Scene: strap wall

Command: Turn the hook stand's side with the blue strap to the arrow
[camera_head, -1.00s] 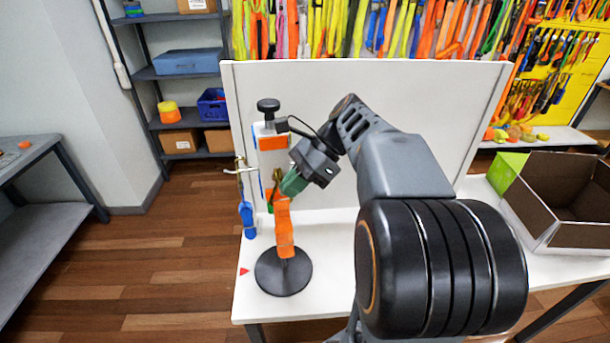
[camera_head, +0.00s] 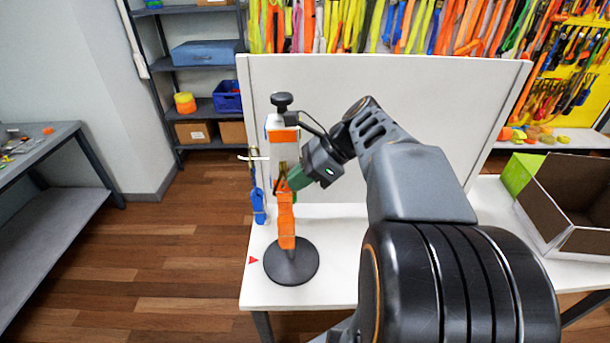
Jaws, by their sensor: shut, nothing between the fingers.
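The hook stand has a round black base (camera_head: 291,262), a white post with orange bands and a black knob (camera_head: 282,101) on top. An orange strap (camera_head: 286,222) hangs on its front side. The blue strap (camera_head: 258,206) hangs from a hook on the stand's left side. The red arrow (camera_head: 253,260) lies on the table just left of the base. My gripper (camera_head: 290,181) is at the post's right front, by the top of the orange strap. Its fingers look green and shut; whether they touch the strap or post I cannot tell.
The white table (camera_head: 340,285) has a white panel (camera_head: 420,115) standing behind the stand. An open brown box (camera_head: 570,237) sits at the right, with a green flap. My arm fills the space right of the stand. The floor at left is clear.

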